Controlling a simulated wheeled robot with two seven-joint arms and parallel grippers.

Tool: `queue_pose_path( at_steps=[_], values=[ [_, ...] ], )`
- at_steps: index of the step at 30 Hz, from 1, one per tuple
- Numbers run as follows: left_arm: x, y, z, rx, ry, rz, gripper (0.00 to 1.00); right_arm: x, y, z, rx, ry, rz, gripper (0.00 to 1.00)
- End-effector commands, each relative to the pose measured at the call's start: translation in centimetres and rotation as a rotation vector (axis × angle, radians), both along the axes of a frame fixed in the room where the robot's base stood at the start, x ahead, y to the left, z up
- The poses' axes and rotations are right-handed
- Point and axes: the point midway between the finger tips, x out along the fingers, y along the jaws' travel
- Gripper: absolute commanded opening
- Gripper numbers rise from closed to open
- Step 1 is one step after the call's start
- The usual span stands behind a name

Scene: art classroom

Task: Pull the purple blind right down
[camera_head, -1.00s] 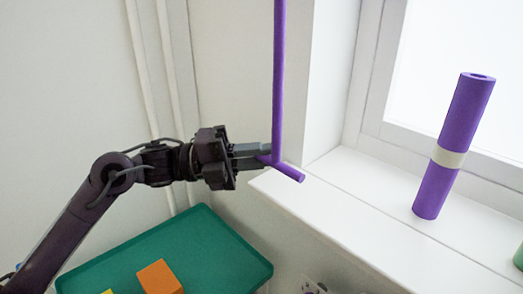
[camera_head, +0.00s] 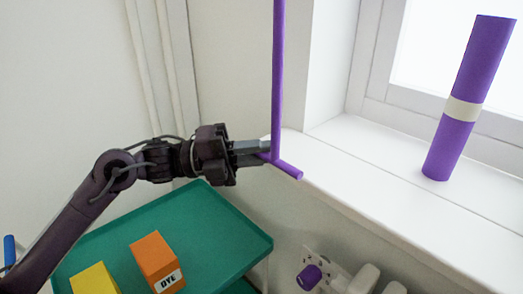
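A thin purple rod (camera_head: 278,75) hangs upright from beyond the top of the view and ends in a short purple crossbar (camera_head: 288,170). The blind itself is out of view above. My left gripper (camera_head: 253,152) comes in from the left. Its grey fingers look closed on the left end of the crossbar, where the rod meets it; the contact is partly hidden. The crossbar's right end sticks out past the fingers, in front of the white window sill's edge in the picture. My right gripper is not in view.
A purple roll with a pale band (camera_head: 463,108) stands tilted on the white sill (camera_head: 390,185). A green trolley top (camera_head: 215,225) below my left arm bears an orange box (camera_head: 153,255) and a yellow block (camera_head: 92,280). A purple plug (camera_head: 310,277) is by wall sockets.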

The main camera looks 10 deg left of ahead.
Motion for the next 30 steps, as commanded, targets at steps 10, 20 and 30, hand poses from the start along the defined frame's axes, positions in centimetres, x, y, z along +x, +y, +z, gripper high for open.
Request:
queue_pose_path(
  at_steps=[10, 20, 30],
  values=[
    [-0.1, 0.0, -0.1, 0.002, 0.003, -0.003, 0.18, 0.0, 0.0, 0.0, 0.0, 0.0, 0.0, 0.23],
    [0.0, 0.0, 0.0, 0.001, 0.001, -0.001, 0.36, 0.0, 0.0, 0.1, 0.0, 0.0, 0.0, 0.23],
    [-0.3, 3.2, -0.7, 0.003, 0.003, 0.003, 0.36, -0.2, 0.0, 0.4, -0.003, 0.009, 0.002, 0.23]
  ],
)
